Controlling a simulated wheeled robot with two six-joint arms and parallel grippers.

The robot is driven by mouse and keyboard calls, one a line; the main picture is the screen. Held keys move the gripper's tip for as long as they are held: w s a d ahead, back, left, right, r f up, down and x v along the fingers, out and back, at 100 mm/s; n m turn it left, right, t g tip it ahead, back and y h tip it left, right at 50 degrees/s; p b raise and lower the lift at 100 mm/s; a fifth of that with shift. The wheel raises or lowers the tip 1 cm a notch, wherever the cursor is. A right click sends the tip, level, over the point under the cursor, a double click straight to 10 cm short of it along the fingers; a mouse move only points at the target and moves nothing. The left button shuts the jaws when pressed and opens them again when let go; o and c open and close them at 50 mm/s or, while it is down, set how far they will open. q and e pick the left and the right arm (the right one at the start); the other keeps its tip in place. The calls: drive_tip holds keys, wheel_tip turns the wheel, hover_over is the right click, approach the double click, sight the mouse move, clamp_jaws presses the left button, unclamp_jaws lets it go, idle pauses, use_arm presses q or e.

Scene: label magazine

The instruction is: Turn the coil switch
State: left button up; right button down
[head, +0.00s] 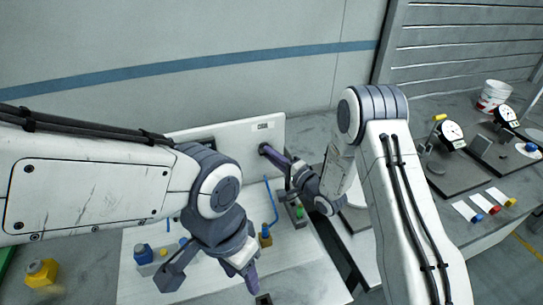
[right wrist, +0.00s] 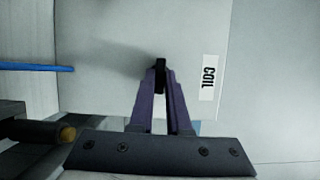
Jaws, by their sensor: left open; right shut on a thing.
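The coil switch (right wrist: 160,72) is a small black knob on a pale upright panel (head: 240,132). A white label reading COIL (right wrist: 208,78) is on the panel to its right in the right wrist view; the label also shows small in the head view (head: 265,126). My right gripper (head: 267,152) reaches the panel with its purple fingers, shut on the knob; in the right wrist view its fingertips (right wrist: 160,84) pinch the knob from both sides. My left gripper (head: 250,274) is open, low over the white bench top, away from the panel.
A blue cable (head: 271,200) runs down from the panel. A yellow-capped object (head: 42,272) is at far left. Dial gauges (head: 450,134) and a white bucket (head: 494,95) stand on the right bench.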

drive_tip(key=shift+d, duration=0.1)
drive_tip(key=c, duration=0.9)
unclamp_jaws()
drive_tip(key=b+v, duration=0.2)
drive_tip(key=v, duration=0.8)
drive_tip(key=shift+s+b, duration=0.15)
drive_tip(key=shift+b, duration=0.25)
